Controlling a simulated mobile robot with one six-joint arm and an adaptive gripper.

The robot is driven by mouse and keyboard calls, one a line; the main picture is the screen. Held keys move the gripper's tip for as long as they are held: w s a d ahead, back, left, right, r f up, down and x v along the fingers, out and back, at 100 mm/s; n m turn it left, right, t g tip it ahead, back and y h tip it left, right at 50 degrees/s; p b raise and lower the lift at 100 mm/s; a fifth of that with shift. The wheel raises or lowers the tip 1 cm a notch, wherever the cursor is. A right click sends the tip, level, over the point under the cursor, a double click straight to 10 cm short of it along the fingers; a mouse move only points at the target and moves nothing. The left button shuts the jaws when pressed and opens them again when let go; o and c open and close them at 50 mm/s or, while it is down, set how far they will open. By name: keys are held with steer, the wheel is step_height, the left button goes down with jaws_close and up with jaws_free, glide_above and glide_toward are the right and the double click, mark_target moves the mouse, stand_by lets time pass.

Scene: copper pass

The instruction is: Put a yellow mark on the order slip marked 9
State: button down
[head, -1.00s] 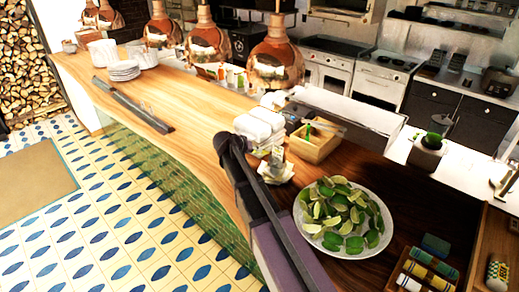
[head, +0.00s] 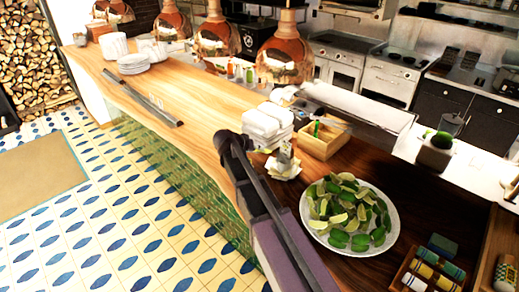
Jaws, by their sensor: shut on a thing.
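My dark and purple arm reaches up from the bottom middle over the counter's front edge. Its gripper and whatever it holds do not show. A dark metal rail (head: 143,98) lies on the wooden counter at the left; no slip or number can be read on it. Small pale papers (head: 284,168) lie just right of my arm, around a small greyish object. No number 9 or yellow mark can be made out on them. A wooden tray (head: 407,268) at the bottom right holds several short cylinders, some with yellow or blue bands. I cannot tell what they are.
A plate of limes (head: 388,243) stands right of my arm. White stacked containers (head: 266,120) and a wooden box (head: 321,147) stand behind the papers. Copper lamps (head: 284,55) hang over the counter. Open tiled floor (head: 100,215) lies at the left.

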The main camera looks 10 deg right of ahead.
steer(key=shift+s+a, duration=0.7)
steer(key=shift+a, duration=0.25)
